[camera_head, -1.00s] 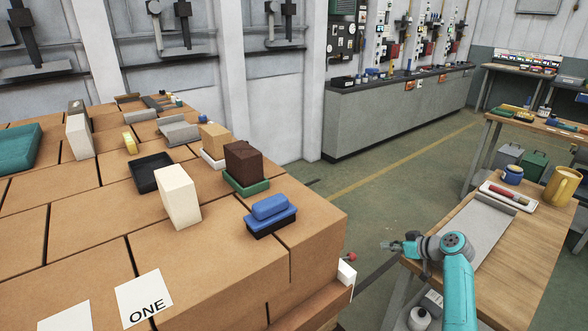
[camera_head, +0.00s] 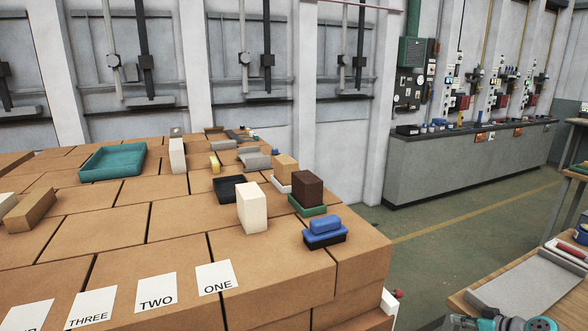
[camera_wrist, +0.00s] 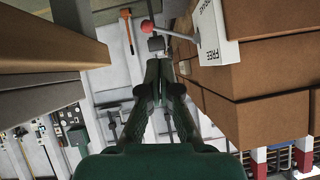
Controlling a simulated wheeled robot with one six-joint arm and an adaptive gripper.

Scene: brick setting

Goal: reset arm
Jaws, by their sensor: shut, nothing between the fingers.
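My gripper (camera_wrist: 158,78) is shut and empty in the wrist view, its dark fingers together. Close by, past the fingertips, are a red ball-ended lever (camera_wrist: 148,26) and a white box marked FREE (camera_wrist: 216,20). Brown blocks fill the right of that view. I cannot tell from these frames whether my gripper touches anything.
A brown block stack (camera_head: 180,215) fills the left and middle, carrying a white block (camera_head: 252,207), a dark brown block (camera_head: 307,189), a blue-topped box (camera_head: 325,226), a teal tray (camera_head: 112,162) and word cards (camera_head: 156,290).

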